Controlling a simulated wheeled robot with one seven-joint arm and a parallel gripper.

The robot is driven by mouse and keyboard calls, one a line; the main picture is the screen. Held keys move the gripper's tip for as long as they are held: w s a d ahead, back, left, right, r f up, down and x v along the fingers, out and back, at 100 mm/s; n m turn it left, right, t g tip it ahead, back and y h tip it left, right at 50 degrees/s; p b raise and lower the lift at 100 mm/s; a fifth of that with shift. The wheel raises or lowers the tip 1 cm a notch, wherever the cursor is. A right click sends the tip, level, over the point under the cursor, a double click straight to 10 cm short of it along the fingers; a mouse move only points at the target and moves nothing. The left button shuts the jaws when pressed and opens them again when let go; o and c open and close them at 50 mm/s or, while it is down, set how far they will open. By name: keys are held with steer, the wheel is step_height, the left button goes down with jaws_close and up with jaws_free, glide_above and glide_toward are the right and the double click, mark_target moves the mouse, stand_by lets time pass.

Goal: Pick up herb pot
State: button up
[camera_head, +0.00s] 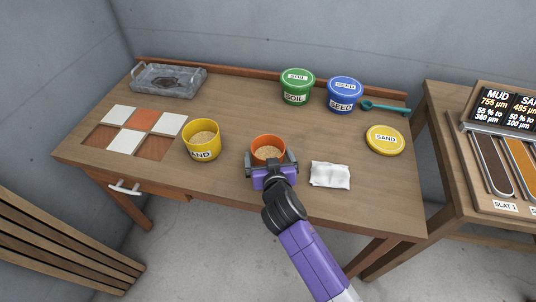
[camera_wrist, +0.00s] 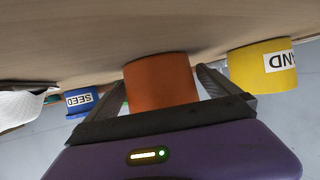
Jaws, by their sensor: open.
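The herb pot, an orange-brown pot (camera_head: 268,145) with pale grainy fill, stands upright near the front middle of the wooden table (camera_head: 225,105). My gripper (camera_head: 270,164) is at its near side, fingers spread to its left and right. In the wrist view, which is upside down, the pot (camera_wrist: 161,80) sits between the two open fingers (camera_wrist: 160,88). I cannot tell whether either finger touches it. No plant shows in the pot.
A yellow SAND tub (camera_head: 203,142) stands close left of the pot. A white cloth (camera_head: 330,174) lies to the right. Green SOIL (camera_head: 297,88) and blue SEED (camera_head: 344,96) tubs, a teal scoop (camera_head: 385,108) and a yellow SAND lid (camera_head: 385,139) are farther back. A grey tray (camera_head: 168,80) is back left.

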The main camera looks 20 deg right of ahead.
steer(key=shift+w+d+f, duration=0.1)
steer(key=shift+w+f, duration=0.15)
steer(key=shift+w, duration=0.2)
steer(key=c, duration=1.5)
steer(key=shift+r, duration=0.1)
steer(key=shift+r, duration=0.1)
step_height(320, 180, up, 26)
steer(key=p, duration=0.7)
